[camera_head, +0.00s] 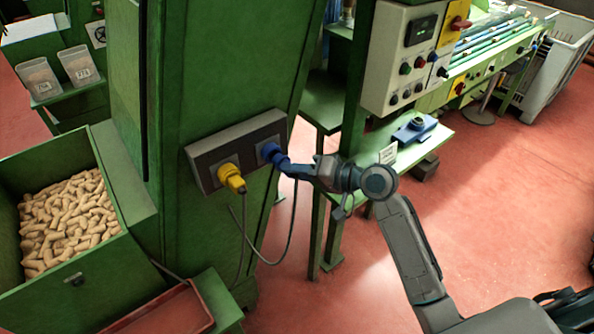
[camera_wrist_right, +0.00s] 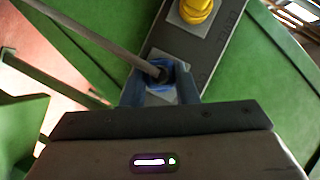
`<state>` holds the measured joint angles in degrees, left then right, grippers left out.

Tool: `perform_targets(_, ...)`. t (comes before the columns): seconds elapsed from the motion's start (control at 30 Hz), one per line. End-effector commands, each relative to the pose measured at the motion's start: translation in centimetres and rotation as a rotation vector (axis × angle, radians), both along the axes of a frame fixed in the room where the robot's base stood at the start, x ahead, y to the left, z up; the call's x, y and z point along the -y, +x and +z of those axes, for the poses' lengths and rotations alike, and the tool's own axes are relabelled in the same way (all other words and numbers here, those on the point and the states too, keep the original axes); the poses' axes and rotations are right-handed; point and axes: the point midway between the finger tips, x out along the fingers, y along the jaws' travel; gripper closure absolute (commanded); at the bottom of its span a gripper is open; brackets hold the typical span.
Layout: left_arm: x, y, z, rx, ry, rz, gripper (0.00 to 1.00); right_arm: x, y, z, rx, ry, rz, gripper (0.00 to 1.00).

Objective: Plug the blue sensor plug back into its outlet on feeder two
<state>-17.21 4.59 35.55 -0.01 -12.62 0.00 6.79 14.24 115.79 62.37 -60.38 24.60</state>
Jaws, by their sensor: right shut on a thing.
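The blue sensor plug (camera_head: 273,155) is at the right-hand outlet of the grey outlet box (camera_head: 207,169) on the green column. It also shows in the right wrist view (camera_wrist_right: 176,72), with its cable leading off to the upper left. My right gripper (camera_head: 290,168) is shut on the blue plug, level with the outlet. The plug's front touches or nearly touches the outlet face; I cannot tell how deep it sits. A yellow plug (camera_head: 231,178) sits in the left-hand outlet, and it also shows in the right wrist view (camera_wrist_right: 196,10). My left gripper is out of view.
Grey cables (camera_head: 243,238) hang below the box. A green bin of corks (camera_head: 66,222) stands at the left, with a red tray (camera_head: 165,312) in front. A control panel (camera_head: 398,60) and a low shelf with a blue device (camera_head: 414,129) are behind my right arm.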

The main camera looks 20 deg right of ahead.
Motion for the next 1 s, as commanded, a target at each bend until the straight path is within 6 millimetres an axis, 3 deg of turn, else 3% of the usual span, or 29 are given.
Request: perform_targets(1.0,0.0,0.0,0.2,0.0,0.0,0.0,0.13,-0.4,1.1,0.0,0.0,0.0,0.0,0.97)
